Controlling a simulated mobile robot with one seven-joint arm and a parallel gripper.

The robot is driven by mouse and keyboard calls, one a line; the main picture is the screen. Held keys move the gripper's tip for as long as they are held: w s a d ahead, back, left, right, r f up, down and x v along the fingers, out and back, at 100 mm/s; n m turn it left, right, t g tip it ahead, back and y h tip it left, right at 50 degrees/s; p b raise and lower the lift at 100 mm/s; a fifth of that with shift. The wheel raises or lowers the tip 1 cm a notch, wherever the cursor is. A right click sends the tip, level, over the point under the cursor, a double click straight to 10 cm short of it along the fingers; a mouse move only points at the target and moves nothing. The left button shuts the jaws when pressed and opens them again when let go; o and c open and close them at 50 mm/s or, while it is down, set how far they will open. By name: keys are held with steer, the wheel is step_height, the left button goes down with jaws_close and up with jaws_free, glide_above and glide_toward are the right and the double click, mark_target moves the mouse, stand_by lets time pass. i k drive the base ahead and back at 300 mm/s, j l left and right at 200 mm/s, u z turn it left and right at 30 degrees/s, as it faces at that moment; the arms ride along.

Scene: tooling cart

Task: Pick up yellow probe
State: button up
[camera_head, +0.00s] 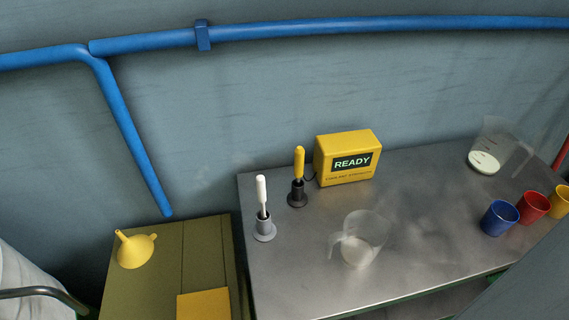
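The yellow probe (299,162) stands upright in a dark round holder (297,195) on the metal cart top, just left of a yellow box (346,158) whose screen reads READY. A dark cable shows between the holder and the box. A white-handled tool (261,194) stands in a grey holder (264,229) to the front left of the probe. My gripper is not in view, so whether it is open or shut does not show.
A clear jug (362,241) stands front right of the probes. Blue (499,218), red (533,207) and yellow (559,202) cups and another jug (495,148) are at the right. A yellow funnel (136,250) lies on the olive surface (160,290) at left.

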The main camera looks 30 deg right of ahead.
mark_target(300, 152)
steer(key=k+l+z, duration=0.35)
steer(key=l, duration=0.2)
steer(key=k+l+z, duration=0.2)
steer(key=k+j+z, duration=0.25)
steer(key=j, duration=0.15)
steer(key=j+z, duration=0.1)
steer(key=i+j, duration=0.1)
steer(key=i, duration=0.8)
